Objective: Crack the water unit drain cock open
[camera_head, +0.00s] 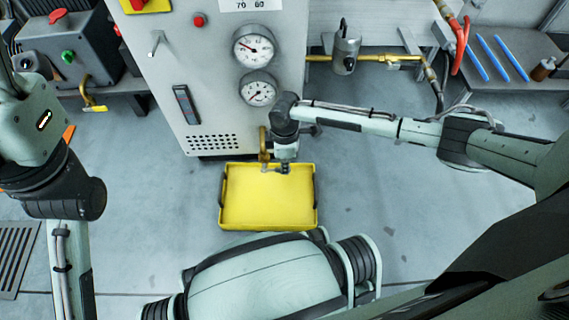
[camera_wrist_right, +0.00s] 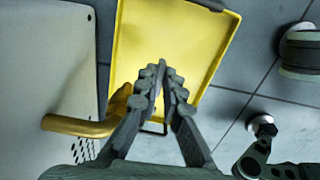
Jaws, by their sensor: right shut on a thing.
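A brass drain pipe with its cock (camera_head: 264,146) comes out of the light grey gauge cabinet (camera_head: 215,70), low at its right side. In the right wrist view the brass pipe (camera_wrist_right: 78,125) runs from the cabinet's perforated wall and bends up beside my fingers. My right gripper (camera_head: 277,168) is at the cock, above the yellow tray. In the wrist view the right gripper (camera_wrist_right: 164,85) has its fingertips close together, shut on the cock's handle, which they mostly hide. How far the cock is turned cannot be seen. My left gripper is out of view.
The yellow tray (camera_head: 268,223) lies on the floor under the cock and looks empty. A dark unit (camera_head: 65,50) with another brass cock (camera_head: 93,98) stands at left. A brass pipe (camera_head: 375,58) crosses at back right. A shelf (camera_head: 515,80) holds blue rods. Floor right of the tray is clear.

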